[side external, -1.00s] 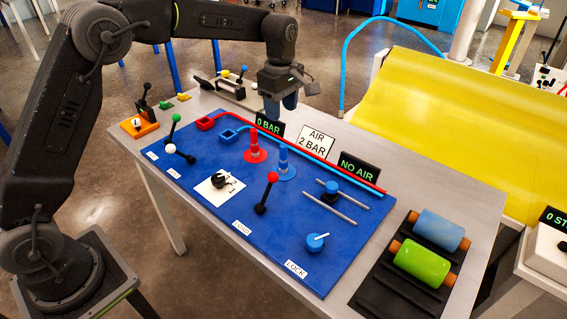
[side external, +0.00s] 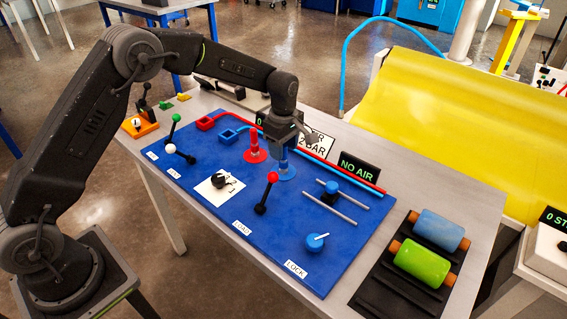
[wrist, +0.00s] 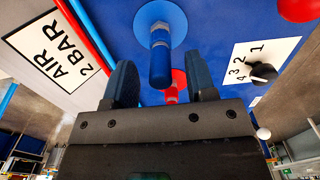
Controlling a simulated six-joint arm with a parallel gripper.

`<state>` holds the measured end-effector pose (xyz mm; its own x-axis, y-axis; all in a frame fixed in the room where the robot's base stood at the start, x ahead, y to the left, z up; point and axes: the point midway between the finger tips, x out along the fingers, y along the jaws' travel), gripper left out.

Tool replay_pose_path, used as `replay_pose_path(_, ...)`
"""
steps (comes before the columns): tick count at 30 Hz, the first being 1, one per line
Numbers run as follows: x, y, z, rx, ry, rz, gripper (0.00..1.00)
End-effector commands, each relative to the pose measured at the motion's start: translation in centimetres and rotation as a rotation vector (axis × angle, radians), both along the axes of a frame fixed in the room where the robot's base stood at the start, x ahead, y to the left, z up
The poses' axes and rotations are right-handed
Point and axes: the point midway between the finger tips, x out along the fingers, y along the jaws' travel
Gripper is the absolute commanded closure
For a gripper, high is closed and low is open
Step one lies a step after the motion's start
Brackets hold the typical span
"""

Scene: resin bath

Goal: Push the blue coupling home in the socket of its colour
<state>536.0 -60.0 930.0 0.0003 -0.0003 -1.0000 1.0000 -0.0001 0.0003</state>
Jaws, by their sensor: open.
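The blue coupling (wrist: 160,66), a post with a grey band, stands upright on the round blue socket (wrist: 172,14) in the wrist view. In the side view the blue socket (side external: 285,174) shows below my gripper (side external: 283,148), which hides much of the coupling. In the wrist view my gripper (wrist: 163,78) is open, with one dark blue finger to each side of the coupling. I cannot tell whether the fingertips are level with its top or just above it. How deep the coupling sits is unclear.
A red coupling (side external: 254,146) stands close on the left. A red-knobbed lever (side external: 267,192) stands in front, a white dial plate (side external: 218,184) to the left. The AIR 2 BAR sign (side external: 320,146) and red and blue lines run behind. The blue knob on rails (side external: 331,191) lies right.

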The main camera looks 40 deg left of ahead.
Motion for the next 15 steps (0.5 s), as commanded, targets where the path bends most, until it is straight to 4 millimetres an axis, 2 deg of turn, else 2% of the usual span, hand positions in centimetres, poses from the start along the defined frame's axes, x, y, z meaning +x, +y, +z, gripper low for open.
replay_pose_path(3, -0.07, -0.01, -1.45, -0.002, 0.001, -0.001, 0.49)
replay_pose_path(10, -0.05, -0.01, -1.63, -0.002, -0.001, -0.001, 0.49)
replay_pose_path(15, -0.05, -0.01, -1.61, -0.002, -0.001, -0.001, 0.65)
